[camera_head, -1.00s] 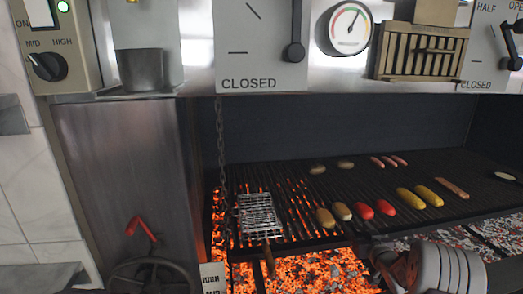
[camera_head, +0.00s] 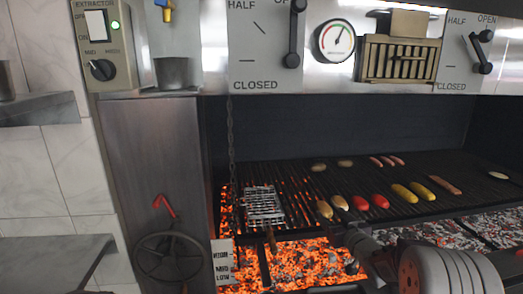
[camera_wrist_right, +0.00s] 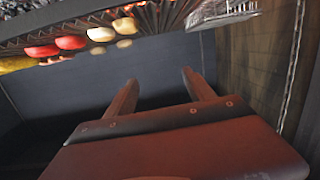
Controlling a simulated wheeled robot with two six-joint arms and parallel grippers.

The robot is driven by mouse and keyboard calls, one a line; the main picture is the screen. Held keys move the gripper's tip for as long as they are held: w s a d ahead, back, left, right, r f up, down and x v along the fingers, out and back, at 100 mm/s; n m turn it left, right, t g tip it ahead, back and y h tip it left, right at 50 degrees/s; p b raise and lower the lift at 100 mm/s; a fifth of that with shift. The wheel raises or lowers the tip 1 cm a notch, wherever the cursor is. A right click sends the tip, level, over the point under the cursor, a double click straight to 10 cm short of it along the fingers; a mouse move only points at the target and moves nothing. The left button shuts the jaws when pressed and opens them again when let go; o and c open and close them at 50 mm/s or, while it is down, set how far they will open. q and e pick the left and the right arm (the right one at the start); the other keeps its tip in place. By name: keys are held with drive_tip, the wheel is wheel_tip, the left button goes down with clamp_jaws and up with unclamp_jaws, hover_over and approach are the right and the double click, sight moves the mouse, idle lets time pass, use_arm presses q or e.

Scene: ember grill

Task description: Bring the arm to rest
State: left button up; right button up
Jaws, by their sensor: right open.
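My right arm comes in from the lower right in the head view. Its gripper (camera_head: 350,238) is at the front edge of the grill grate (camera_head: 290,222), above the glowing embers. In the right wrist view the two fingers (camera_wrist_right: 158,88) stand apart with nothing between them. A dark wall lies beyond them, and the food shows at the upper left, apart from the fingers. The head view is too small to show whether the gripper touches the grate edge. My left gripper is in neither view.
A wire basket (camera_head: 264,205) lies on the grate's left, with sausages, red peppers (camera_head: 360,202) and corn (camera_head: 404,193) to its right. Embers (camera_head: 300,268) glow below. A handwheel (camera_head: 168,257) and a hanging chain (camera_head: 231,150) are at left.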

drive_tip(key=s+a+f+m+g+h, duration=0.1)
drive_tip(key=s+f+g, duration=0.4)
drive_tip(key=s, duration=0.6)
drive_tip(key=s+a+f+g, duration=0.2)
drive_tip(key=s+f+g, duration=0.3)
drive_tip(key=s, duration=0.7)
drive_tip(key=s+a+f+m+g+h, duration=0.1)
drive_tip(key=s+f+g, duration=0.4)
drive_tip(key=s+f, duration=0.3)
drive_tip(key=s, duration=0.4)
drive_tip(key=shift+a+f+m+h, duration=0.3)
drive_tip(key=shift+a+f, duration=0.05)
